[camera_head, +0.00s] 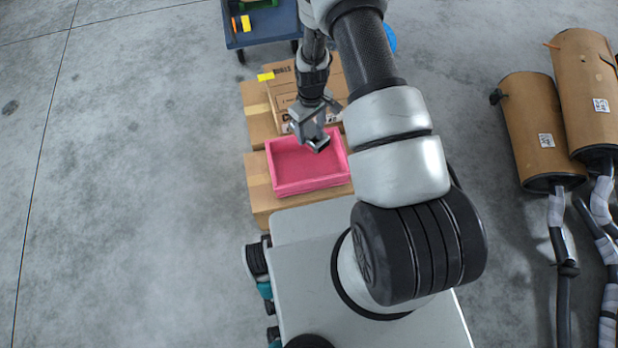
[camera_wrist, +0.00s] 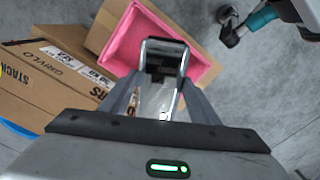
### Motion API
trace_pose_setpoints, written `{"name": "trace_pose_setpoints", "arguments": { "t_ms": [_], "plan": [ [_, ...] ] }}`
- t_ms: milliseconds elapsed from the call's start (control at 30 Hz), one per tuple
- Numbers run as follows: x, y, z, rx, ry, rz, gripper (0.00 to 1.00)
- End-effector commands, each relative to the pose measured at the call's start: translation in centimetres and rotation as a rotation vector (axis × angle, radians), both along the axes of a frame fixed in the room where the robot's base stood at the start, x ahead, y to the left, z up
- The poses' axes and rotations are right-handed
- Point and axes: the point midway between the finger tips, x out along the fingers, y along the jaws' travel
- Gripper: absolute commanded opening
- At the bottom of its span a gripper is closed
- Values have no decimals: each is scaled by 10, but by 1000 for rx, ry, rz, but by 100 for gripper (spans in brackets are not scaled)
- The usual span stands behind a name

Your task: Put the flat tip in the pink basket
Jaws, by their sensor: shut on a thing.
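My gripper (camera_head: 312,122) hangs over the pink basket (camera_head: 283,184), above its back right part. It is shut on the flat tip, a small shiny metal piece whose flat, wide end (camera_head: 319,144) shows below the fingers. In the wrist view the flat tip (camera_wrist: 165,50) sits between my fingers (camera_wrist: 163,100), with a dark hollow in its middle. The pink basket (camera_wrist: 122,48) lies behind and below it there. The visible part of the basket's floor is empty. I cannot tell how high the tip is above the basket.
The basket stands on a cardboard box (camera_head: 260,200). More printed boxes (camera_head: 285,90) stand behind it, one with a yellow item (camera_head: 265,76) on it. A blue cart (camera_head: 262,35) is at the back. Large brown mufflers (camera_head: 540,125) stand at right. The floor at left is clear.

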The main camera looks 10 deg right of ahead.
Motion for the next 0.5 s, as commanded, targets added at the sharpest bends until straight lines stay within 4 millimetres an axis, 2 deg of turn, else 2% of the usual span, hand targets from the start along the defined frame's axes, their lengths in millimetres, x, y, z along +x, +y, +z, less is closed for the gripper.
{"name": "trace_pose_setpoints", "arguments": {
  "t_ms": [33, 100, 200, 300, 500],
  "plan": [
    [5, 0, -50, 1, 3, 45, 23],
    [12, -1, -85, 0, 1, 108, 23],
    [20, -1, -126, 0, 0, 182, 23],
    [24, -2, -152, 1, -1, 235, 23],
    [26, -2, -183, 0, 0, 277, 23]
  ]
}}
